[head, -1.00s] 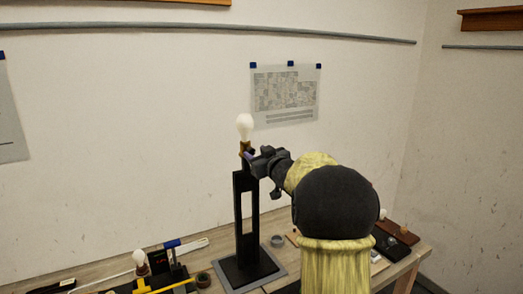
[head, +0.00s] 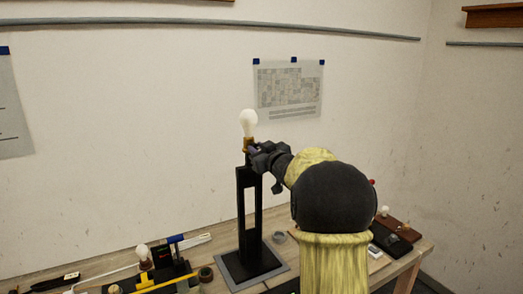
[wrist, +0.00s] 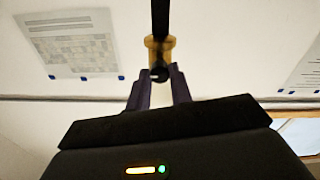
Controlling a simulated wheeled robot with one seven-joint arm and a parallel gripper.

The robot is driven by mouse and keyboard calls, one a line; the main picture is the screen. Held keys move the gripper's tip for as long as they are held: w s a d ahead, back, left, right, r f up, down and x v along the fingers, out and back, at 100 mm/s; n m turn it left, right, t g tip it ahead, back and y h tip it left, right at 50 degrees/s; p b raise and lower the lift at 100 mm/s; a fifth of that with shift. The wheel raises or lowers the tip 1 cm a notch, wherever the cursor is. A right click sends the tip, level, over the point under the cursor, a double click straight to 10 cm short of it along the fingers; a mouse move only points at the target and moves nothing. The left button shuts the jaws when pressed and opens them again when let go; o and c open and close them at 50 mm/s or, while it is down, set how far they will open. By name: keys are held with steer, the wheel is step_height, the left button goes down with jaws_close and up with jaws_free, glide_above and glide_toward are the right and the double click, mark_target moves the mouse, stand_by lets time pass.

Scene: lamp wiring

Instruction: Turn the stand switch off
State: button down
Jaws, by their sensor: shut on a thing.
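The black lamp stand (head: 240,210) stands upright on the bench, with a brass-coloured socket (head: 247,145) and a white bulb (head: 249,122) at its top. In the head view my gripper (head: 253,150) reaches the socket from the right, just below the bulb. In the wrist view the brass socket (wrist: 160,46) is straight ahead, with a small dark switch knob (wrist: 159,73) in front of it. The dark purple fingers (wrist: 157,90) are shut on this knob. My gripper hides the switch in the head view. The bulb looks white; I cannot tell whether it is lit.
A small bulb (head: 142,251) stands among dark and yellow items at the bench's left front. A roll of tape (head: 205,274) lies left of the stand base (head: 270,265). A brown board (head: 397,230) with a small bulb is at the right. The wall behind is close.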

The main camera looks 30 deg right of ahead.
steer(key=shift+w+a+f+n+b, duration=0.1)
steer(key=shift+n+b, duration=2.55)
steer(key=shift+n, duration=1.75)
steer(key=shift+a+f+n+b, duration=0.1)
steer(key=shift+n+b, duration=2.55)
steer(key=shift+n, duration=1.75)
steer(key=shift+d+r, duration=0.1)
steer(key=shift+d, duration=0.05)
steer(key=c, duration=1.3)
jaws_free()
steer(key=shift+a, duration=0.25)
steer(key=shift+o, duration=0.2)
steer(key=s+d+b, duration=0.1)
steer(key=s+b, duration=0.2)
steer(key=s, duration=1.4)
steer(key=shift+s, duration=0.3)
